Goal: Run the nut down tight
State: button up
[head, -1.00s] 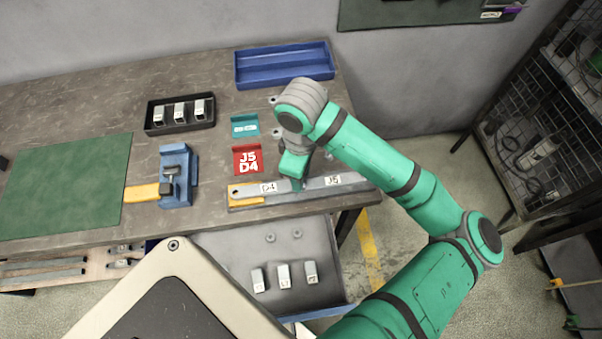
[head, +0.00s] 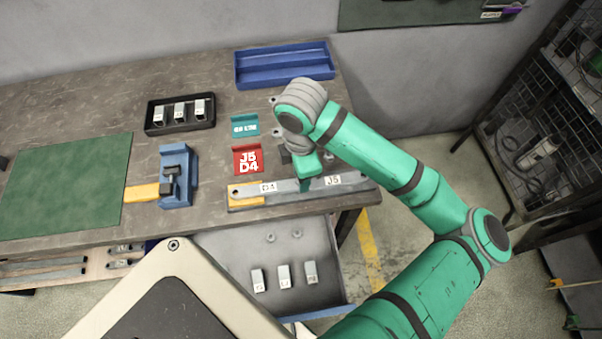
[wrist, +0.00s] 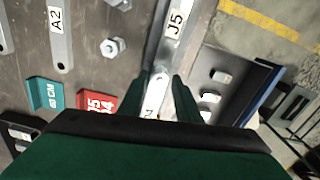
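My gripper (head: 304,189) is over the long grey bar marked D4 and J5 (head: 285,189), between its two labels, at the bench's front edge. In the wrist view the two green fingers (wrist: 162,76) stand apart, with the bar (wrist: 192,20) running beneath and between them. No nut can be made out between the fingers. A bolt-like piece with a hex head (wrist: 113,47) lies on the bench beside the bar in the wrist view. Two small nut-like pieces (head: 270,237) lie in the open drawer, too small to tell exactly.
A red J5 D4 holder (head: 240,170) and a teal holder (head: 244,117) sit behind the bar. A blue clamp (head: 178,200), a black tray of blocks (head: 152,127) and a blue tray (head: 284,66) stand further off. The open drawer (head: 225,260) juts out in front.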

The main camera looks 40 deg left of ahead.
jog(key=shift+n, duration=2.2)
grip_shut()
